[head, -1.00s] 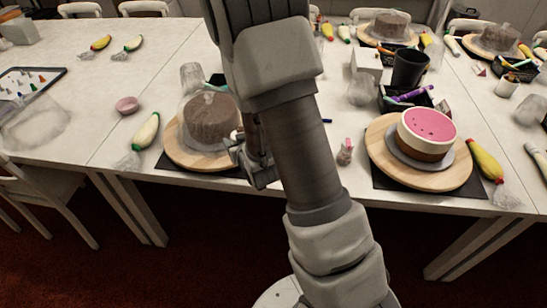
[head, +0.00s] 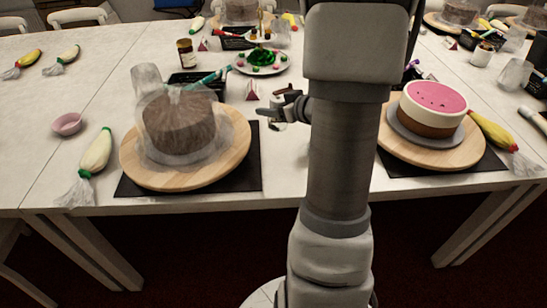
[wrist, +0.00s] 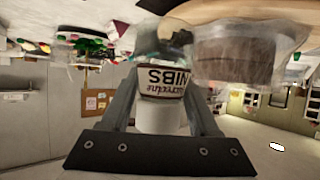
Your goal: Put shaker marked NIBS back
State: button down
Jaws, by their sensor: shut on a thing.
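My gripper (head: 280,110) is shut on the shaker marked NIBS and holds it over the table, in the gap between two cake turntables. In the wrist view the shaker's NIBS label (wrist: 163,80) shows upside down between the two fingers, with the white body beside it. In the head view the fingers and my arm mostly hide the shaker. A wrapped brown cake (head: 180,124) on a wooden turntable (head: 143,174) stands left of my gripper. It also shows close to the shaker in the wrist view (wrist: 236,60).
A pink-topped cake (head: 434,100) on a turntable stands right of my arm. Behind the left cake are a black tray (head: 185,82), a dark jar (head: 186,52) and a plate of green and coloured decorations (head: 262,62). A piping bag (head: 96,153) and pink bowl (head: 67,123) lie left.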

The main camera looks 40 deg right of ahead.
jog(key=shift+s+d+f, duration=0.25)
jog(key=shift+d, duration=0.25)
jog(key=shift+d+f+b, duration=0.1)
jog(key=shift+f+b, duration=0.25)
notch_tip(320, 180, down, 9)
jog(key=b, duration=0.4)
jog(key=shift+s, duration=0.1)
jog(key=shift+f, duration=0.15)
jog(key=shift+f, duration=0.15)
jog(key=shift+c, duration=0.7)
grip_release()
